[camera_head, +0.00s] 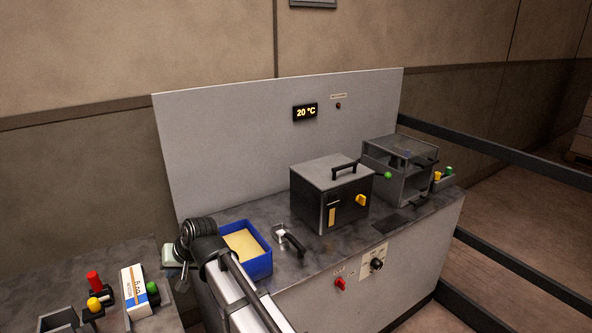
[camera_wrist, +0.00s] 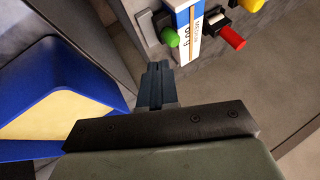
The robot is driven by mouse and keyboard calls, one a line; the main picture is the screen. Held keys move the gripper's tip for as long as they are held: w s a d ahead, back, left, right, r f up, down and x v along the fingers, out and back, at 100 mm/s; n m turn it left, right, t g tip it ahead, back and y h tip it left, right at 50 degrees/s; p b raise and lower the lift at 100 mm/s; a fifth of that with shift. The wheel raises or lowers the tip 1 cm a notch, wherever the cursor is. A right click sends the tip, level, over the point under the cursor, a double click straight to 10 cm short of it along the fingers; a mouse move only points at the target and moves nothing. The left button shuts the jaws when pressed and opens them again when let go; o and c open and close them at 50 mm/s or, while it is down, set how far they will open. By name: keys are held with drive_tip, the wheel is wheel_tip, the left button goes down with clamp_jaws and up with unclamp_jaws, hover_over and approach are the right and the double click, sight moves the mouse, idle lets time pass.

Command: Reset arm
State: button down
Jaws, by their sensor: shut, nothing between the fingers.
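My arm (camera_head: 235,280) reaches in from the bottom of the head view. My gripper (camera_head: 172,268) is at the left edge of the grey bench (camera_head: 280,284), left of the blue tray. In the wrist view my gripper (camera_wrist: 155,75) has its fingers together, with nothing between them. Beyond the fingertips in that view are a white, blue and orange labelled box (camera_wrist: 186,30) and a green knob (camera_wrist: 170,38). The fingers look apart from both.
A blue tray (camera_head: 262,265) with a yellowish filling and a black-handled fixture (camera_head: 290,240) are on the bench. Behind them stand a lidded grey box (camera_head: 325,205) and a glass-topped case (camera_head: 400,180). Red (camera_head: 94,280) and yellow knobs (camera_head: 94,304) stand by the labelled box (camera_head: 133,287).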

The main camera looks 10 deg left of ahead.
drive_tip(key=s+d+f+n+g+h, duration=0.1)
drive_tip(key=s+d+f+h, duration=0.1)
drive_tip(key=d+f, duration=0.5)
drive_tip(key=s+d+f+g+h, duration=0.1)
drive_tip(key=s+d+f+h, duration=0.1)
drive_tip(key=d+f, duration=0.5)
drive_tip(key=w+d+f+m+g+h, duration=0.15)
drive_tip(key=d+f+m, duration=0.25)
drive_tip(key=d+f, duration=1.95)
drive_tip(key=s+d+f+m+g+h, duration=0.1)
drive_tip(key=s+d+f, duration=0.4)
drive_tip(key=d, duration=0.3)
drive_tip(key=s+d+f+m+g+h, duration=0.1)
drive_tip(key=s+d+f, duration=0.3)
drive_tip(key=d, duration=0.3)
drive_tip(key=s+d+f+m+g, duration=0.1)
drive_tip(key=s+d+f, duration=0.1)
drive_tip(key=s+d, duration=0.2)
drive_tip(key=s+d+f+m+g, duration=0.1)
drive_tip(key=s+d+f, duration=0.2)
drive_tip(key=s, duration=0.6)
drive_tip(key=shift+s+d+f, duration=0.2)
drive_tip(key=shift+s+d, duration=0.1)
drive_tip(key=shift+d, duration=0.85)
